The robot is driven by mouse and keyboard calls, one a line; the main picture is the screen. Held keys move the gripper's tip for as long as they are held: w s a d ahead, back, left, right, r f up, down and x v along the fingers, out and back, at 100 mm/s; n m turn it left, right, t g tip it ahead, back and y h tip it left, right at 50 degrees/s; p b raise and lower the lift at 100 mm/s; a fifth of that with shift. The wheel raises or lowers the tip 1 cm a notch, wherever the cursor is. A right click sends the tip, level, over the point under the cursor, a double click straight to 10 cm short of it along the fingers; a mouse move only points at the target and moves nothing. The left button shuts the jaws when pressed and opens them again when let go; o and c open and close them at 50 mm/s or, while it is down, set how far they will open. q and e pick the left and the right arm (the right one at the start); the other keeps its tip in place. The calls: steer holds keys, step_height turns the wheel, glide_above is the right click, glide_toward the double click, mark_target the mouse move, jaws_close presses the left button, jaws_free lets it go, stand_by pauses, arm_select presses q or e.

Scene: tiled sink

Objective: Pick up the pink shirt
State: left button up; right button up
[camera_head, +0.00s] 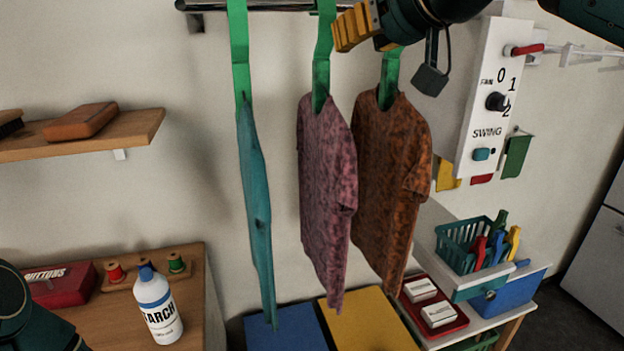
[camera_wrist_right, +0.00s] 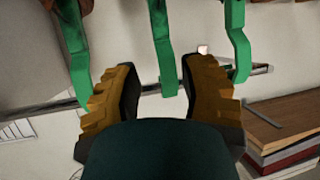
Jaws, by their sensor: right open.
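The pink shirt (camera_head: 326,185) hangs in the middle of three garments, on a green hanger (camera_head: 322,55) from the dark rail. My right gripper (camera_head: 358,26) is just right of this hanger's upper part, close under the rail, its yellow fingers pointing left. In the right wrist view my right gripper (camera_wrist_right: 163,82) is open. The middle green hanger (camera_wrist_right: 162,45) shows between its two fingers, and I see no grip on it. The pink shirt cannot be made out clearly there. My left arm shows at the lower left, its gripper out of frame.
A teal garment (camera_head: 255,200) hangs left of the pink shirt, and an orange-brown shirt (camera_head: 392,180) hangs close on its right. The rail (camera_head: 275,5) runs above. A fan control panel (camera_head: 492,100) is on the wall at right. A white bottle (camera_head: 158,308) stands on a wooden surface below left.

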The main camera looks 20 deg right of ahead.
mark_target(322, 69)
steer(key=shift+f+b+x, duration=0.15)
steer(key=shift+b+x, duration=0.15)
steer(key=shift+x, duration=2.85)
steer(key=shift+f+b+x, duration=0.15)
steer(key=shift+b+x, duration=0.15)
steer(key=shift+x, duration=2.9)
steer(key=shift+o, duration=0.2)
steer(key=shift+s, duration=0.2)
jaws_close()
